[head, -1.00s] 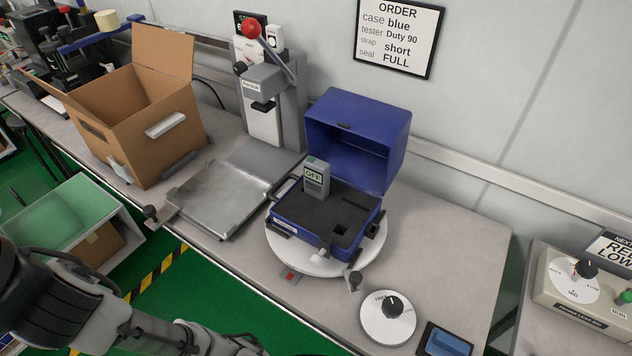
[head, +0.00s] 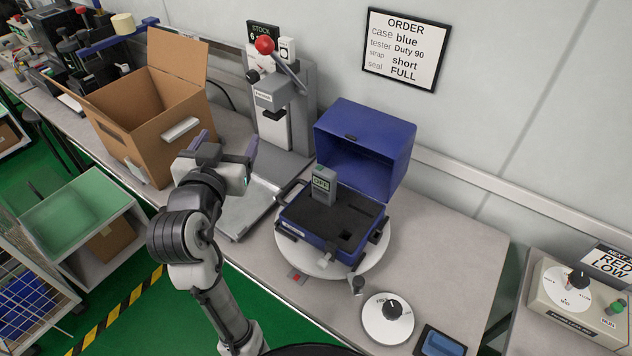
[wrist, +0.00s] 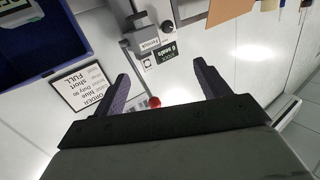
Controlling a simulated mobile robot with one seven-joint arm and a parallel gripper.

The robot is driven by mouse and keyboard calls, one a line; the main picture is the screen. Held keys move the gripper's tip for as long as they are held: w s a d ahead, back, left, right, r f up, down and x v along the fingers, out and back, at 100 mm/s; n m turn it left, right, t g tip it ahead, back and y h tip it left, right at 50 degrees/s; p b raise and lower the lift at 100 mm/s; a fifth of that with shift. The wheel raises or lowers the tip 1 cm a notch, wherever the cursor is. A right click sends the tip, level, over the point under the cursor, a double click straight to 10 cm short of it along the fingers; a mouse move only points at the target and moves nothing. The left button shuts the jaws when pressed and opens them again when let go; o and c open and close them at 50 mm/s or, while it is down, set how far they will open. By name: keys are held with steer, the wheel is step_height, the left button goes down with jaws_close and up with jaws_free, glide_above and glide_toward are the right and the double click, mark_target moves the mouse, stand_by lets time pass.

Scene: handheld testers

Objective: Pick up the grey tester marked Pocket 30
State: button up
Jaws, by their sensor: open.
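A grey tester (head: 323,187) stands upright in the dark foam of the open blue case (head: 310,228). Its display reads OFF; no Pocket 30 marking is readable on it. My gripper (head: 228,146) is open and empty, raised over the steel plate in front of the press, left of the case and apart from the tester. In the wrist view both fingers of my gripper (wrist: 161,75) are spread, with the wall and order sign beyond. Part of the blue case (wrist: 45,45) shows at that view's upper left, with a piece of the tester (wrist: 9,12) at the corner.
The case sits on a white turntable (head: 378,256), its lid up behind. A lever press (head: 272,110) and an open cardboard box (head: 150,140) stand to the left. A white dial (head: 388,318) is at front right. An order sign (head: 403,48) hangs above.

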mark_target(321, 181)
steer(key=s+d+f+m+g+h+p, duration=0.1)
steer(key=s+d+f+m+g+h, duration=0.1)
steer(key=d+f+m+g+h, duration=0.25)
steer(key=s+d+f+m+g+h, duration=0.1)
steer(key=s+d+f+g, duration=0.15)
steer(key=d+f, duration=0.35)
steer(key=shift+n, duration=0.25)
steer(key=x, duration=0.2)
steer(key=r+x, duration=0.1)
steer(key=x, duration=0.2)
steer(key=p+x, duration=0.1)
steer(key=x, duration=0.1)
steer(key=shift+w+d+r, duration=0.15)
steer(key=shift+w+d, duration=0.45)
steer(key=shift+p+x, duration=1.25)
steer(key=shift+x, duration=1.8)
steer(key=shift+a, duration=0.1)
steer(key=shift+c, duration=0.3)
steer(key=c, duration=1.1)
steer(key=shift+o, duration=0.2)
